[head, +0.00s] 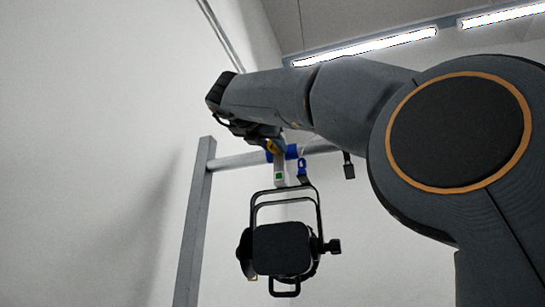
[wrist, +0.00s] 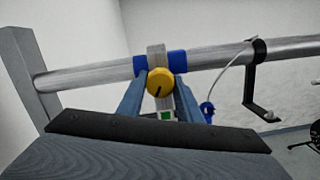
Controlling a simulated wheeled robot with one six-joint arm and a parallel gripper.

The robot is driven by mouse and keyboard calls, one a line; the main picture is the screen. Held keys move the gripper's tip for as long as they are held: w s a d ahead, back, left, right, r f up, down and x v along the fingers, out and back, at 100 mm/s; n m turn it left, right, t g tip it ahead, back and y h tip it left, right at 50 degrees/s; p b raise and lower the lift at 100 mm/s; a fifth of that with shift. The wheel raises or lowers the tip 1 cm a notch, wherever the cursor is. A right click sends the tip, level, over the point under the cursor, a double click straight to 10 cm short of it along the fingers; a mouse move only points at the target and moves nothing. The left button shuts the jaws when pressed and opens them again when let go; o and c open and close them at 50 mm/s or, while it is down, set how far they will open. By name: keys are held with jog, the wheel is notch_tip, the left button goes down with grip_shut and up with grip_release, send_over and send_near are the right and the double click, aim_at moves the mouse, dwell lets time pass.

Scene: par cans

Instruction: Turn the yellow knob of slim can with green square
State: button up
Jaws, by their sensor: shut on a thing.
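The slim can (head: 283,248) is black and hangs by its yoke under a horizontal grey pipe in the head view. Its clamp carries a small green square (head: 278,176), which also shows in the wrist view (wrist: 167,115). The yellow knob (wrist: 160,81) is on the front of the clamp, with a dark line pointing down and left. My gripper (wrist: 160,88) has one blue-grey finger on each side of the knob and is shut on it. In the head view my arm partly covers the knob, and my gripper (head: 272,147) is at the clamp.
The pipe (wrist: 90,76) joins a grey upright post (head: 193,225) at the left. A blue safety hook (head: 302,168) is right of the clamp. A black bracket (wrist: 257,85) hangs from the pipe further right.

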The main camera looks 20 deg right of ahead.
jog(key=m+b, duration=0.2)
jog(key=m, duration=0.5)
jog(key=shift+g+b, duration=0.3)
jog(key=shift+b, duration=0.05)
jog(key=m, duration=0.6)
jog(key=shift+r+b, duration=0.1)
jog(key=shift+b, duration=0.3)
jog(key=m, duration=0.6)
jog(key=shift+m+g, duration=0.4)
jog(key=m+p, duration=0.1)
jog(key=m, duration=0.5)
jog(key=o, duration=1)
jog(key=shift+o, duration=0.2)
